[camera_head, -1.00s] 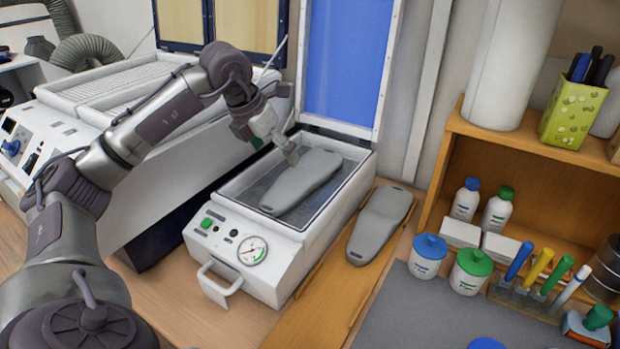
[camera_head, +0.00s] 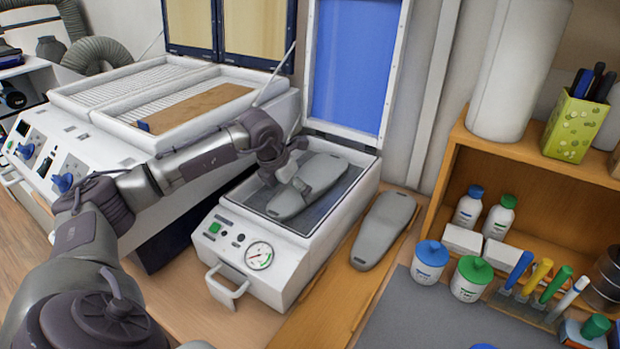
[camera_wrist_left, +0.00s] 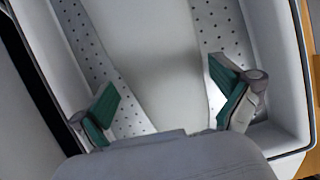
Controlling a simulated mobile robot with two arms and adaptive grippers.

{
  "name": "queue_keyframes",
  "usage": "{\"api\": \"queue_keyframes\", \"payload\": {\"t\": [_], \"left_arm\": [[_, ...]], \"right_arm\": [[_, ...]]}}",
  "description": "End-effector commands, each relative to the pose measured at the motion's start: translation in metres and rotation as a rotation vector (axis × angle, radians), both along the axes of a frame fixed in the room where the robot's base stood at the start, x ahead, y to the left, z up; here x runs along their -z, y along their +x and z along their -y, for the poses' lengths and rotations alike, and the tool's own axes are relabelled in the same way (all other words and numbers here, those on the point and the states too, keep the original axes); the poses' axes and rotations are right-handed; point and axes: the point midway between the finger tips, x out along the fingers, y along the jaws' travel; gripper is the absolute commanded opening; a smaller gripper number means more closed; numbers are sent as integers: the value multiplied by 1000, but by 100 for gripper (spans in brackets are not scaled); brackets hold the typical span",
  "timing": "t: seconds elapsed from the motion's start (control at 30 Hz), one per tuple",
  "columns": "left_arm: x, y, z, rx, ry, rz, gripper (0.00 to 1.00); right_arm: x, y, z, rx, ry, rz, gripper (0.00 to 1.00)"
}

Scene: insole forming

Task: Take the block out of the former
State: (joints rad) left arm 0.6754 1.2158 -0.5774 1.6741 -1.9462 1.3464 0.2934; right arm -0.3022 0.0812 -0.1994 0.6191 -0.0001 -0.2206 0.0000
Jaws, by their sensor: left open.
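The grey foot-shaped block (camera_head: 322,174) lies in the bed of the open white former (camera_head: 232,228). My left gripper (camera_head: 300,184) is down at the block, over its middle. In the left wrist view the left gripper (camera_wrist_left: 165,107) is open, its two green-padded fingers standing on either side of the pale block (camera_wrist_left: 160,50), above the perforated bed (camera_wrist_left: 90,45). Gaps show between the pads and the block. The near part of the block is hidden by the gripper body. My right gripper is not in view.
A second grey block (camera_head: 384,232) lies on a wooden board right of the former. The former's blue-lined lid (camera_head: 350,65) stands open behind. A white machine (camera_head: 75,130) is at the left. Bottles, jars and pens fill the right side by the shelf (camera_head: 535,150).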

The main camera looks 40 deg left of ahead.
Motion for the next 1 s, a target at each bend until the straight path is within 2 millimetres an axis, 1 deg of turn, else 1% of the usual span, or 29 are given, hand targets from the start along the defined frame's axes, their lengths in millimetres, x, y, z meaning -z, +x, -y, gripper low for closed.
{"api": "queue_keyframes", "payload": {"t": [0.1, 0.3, 0.33, 0.57, 0.6, 0.67, 0.7, 0.73, 1.0], "left_arm": [[8, 3, 1, 1, -1, -2, 100], [10, 3, 0, 1, 0, 0, 100], [9, 3, 0, 1, 0, 0, 98], [9, 3, 0, 1, 0, 0, 60], [9, 3, 0, 1, 0, 0, 53], [9, 3, 0, 1, 0, 0, 43], [9, 3, 0, 1, 0, -1, 37], [9, 3, 0, 1, 0, -1, 32], [7, 4, 0, 1, 0, 4, 32]], "right_arm": [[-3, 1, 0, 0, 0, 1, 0], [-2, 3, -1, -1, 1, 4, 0], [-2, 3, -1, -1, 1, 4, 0], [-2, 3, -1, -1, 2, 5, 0], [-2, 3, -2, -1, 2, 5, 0], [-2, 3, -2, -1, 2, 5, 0], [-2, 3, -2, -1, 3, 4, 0], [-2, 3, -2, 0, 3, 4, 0], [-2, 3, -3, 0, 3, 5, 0]]}}
